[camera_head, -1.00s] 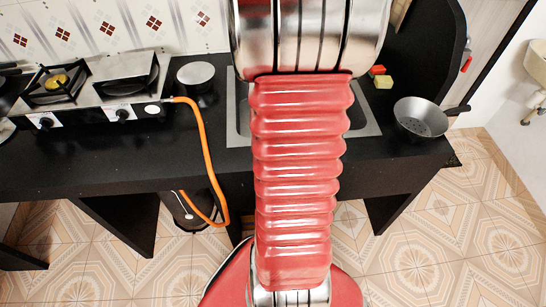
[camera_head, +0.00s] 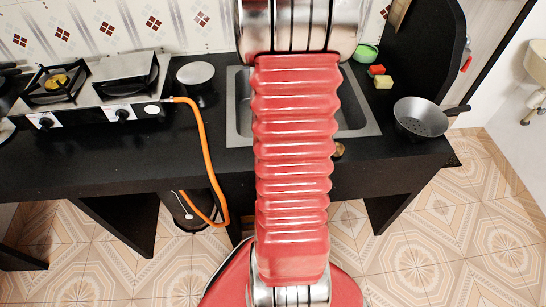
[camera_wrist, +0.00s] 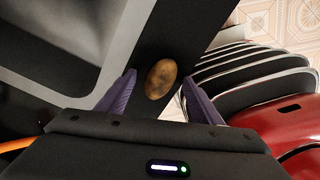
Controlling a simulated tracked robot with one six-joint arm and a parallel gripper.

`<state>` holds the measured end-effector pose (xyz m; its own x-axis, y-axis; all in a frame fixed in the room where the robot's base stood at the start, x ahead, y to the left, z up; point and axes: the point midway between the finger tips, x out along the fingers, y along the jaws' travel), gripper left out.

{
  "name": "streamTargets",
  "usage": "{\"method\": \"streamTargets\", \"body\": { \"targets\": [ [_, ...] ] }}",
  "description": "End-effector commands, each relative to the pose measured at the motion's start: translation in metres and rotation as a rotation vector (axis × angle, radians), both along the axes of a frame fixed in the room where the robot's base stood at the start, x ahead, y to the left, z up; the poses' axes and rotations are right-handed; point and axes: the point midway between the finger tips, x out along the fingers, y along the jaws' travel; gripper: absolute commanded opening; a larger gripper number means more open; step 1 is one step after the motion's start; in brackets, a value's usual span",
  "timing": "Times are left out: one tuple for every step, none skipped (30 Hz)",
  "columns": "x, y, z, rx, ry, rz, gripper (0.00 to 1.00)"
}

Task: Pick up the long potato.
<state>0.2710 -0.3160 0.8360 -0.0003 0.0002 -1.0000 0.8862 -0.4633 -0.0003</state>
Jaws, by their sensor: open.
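A brown oval potato (camera_wrist: 161,79) lies on the black counter near the sink edge in the wrist view. My gripper (camera_wrist: 160,95) is open, with its two purple fingers on either side of the potato and gaps between; I cannot tell how far above the counter they are. In the head view only a small brown part of the potato (camera_head: 339,149) shows at the right edge of my red arm, which hides the rest. My gripper is hidden behind the arm in that view.
The sink (camera_head: 360,122) lies behind my arm. A perforated pan (camera_head: 420,117), a sponge (camera_head: 383,82) and a green bowl (camera_head: 366,53) are to the right. A gas stove (camera_head: 88,88) with an orange hose (camera_head: 207,150) and a lidded pot (camera_head: 195,74) are to the left.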

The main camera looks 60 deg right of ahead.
Motion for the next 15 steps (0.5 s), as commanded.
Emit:
{"method": "streamTargets", "body": {
  "targets": [
    [0.0001,0.0,0.0001,0.0,0.0,0.0,0.6],
    [0.0001,0.0,0.0001,0.0,0.0,0.0,0.6],
    [0.0001,0.0,0.0001,0.0,0.0,0.0,0.57],
    [0.0001,0.0,0.0001,0.0,0.0,0.0,0.55],
    [0.0002,0.0,0.0001,0.0,0.0,0.0,0.53],
    [0.0001,0.0,0.0001,0.0,0.0,0.0,0.5],
    [0.0002,0.0,0.0001,0.0,0.0,0.0,0.48],
    [0.0002,0.0,0.0001,0.0,0.0,0.0,0.46],
    [0.0002,0.0,0.0001,0.0,0.0,0.0,0.43],
    [0.0003,0.0001,0.0001,0.0,0.0,0.0,0.41],
    [0.0003,0.0001,0.0002,0.0,0.0,0.0,0.39],
    [0.0003,0.0001,0.0002,0.0,0.0,0.001,0.36],
    [0.0003,0.0001,0.0001,0.0,0.0,0.001,0.34],
    [0.0003,0.0001,0.0001,0.0,0.0,0.001,0.32],
    [0.0003,0.0001,0.0001,0.0,0.0,0.001,0.29]
  ]
}}
